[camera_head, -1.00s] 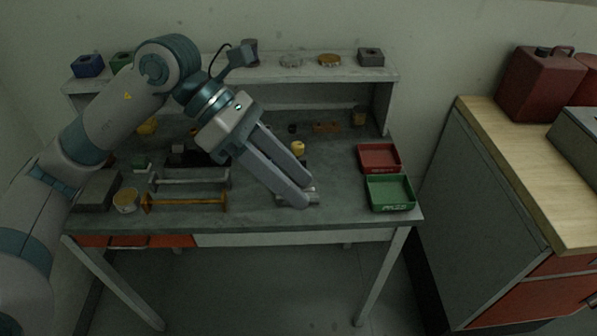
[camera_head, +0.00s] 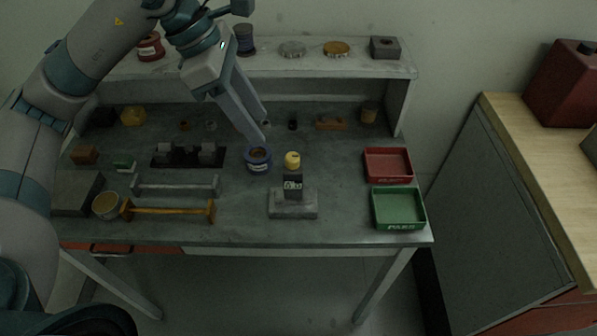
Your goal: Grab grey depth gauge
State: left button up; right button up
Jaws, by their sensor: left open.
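A grey bar with raised ends (camera_head: 176,187) lies across the left half of the workbench. It may be the grey depth gauge, but I cannot be sure. An orange bar of similar shape (camera_head: 170,209) lies just in front of it. My left gripper (camera_head: 261,132) is open and empty, pointing down toward the bench, to the right of and behind the grey bar. Its fingertips are near a blue ring-shaped part (camera_head: 258,158); whether they touch it I cannot tell. My right gripper is not in view.
A grey stand with a small display and yellow knob (camera_head: 293,195) stands mid-bench. Red (camera_head: 388,164) and green (camera_head: 398,210) trays sit at right. A dark holder (camera_head: 188,156) is behind the grey bar. A raised shelf (camera_head: 310,66) runs along the back.

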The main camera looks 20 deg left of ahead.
pick_arm(q)
jog(key=p, duration=0.5)
send_near(289, 169)
jog(key=s+x, duration=0.1)
jog(key=x, duration=0.5)
jog(key=shift+w+d+f, duration=0.2)
jog(key=shift+w+f, duration=0.15)
jog(key=shift+f, duration=0.05)
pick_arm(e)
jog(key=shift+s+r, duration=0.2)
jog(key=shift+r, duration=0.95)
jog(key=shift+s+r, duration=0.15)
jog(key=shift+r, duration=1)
pick_arm(q)
jog(key=shift+w+d+f+p, duration=0.15)
jog(key=shift+d+f+p, duration=0.1)
jog(key=shift+f+p, duration=0.35)
jog(key=p+x, duration=0.1)
jog(key=x, duration=0.1)
jog(key=shift+d+f+p, duration=0.1)
jog(key=shift+f+p, duration=0.2)
jog(key=shift+p, duration=0.1)
jog(key=shift+w+d+f, duration=0.15)
jog(key=shift+f, duration=0.4)
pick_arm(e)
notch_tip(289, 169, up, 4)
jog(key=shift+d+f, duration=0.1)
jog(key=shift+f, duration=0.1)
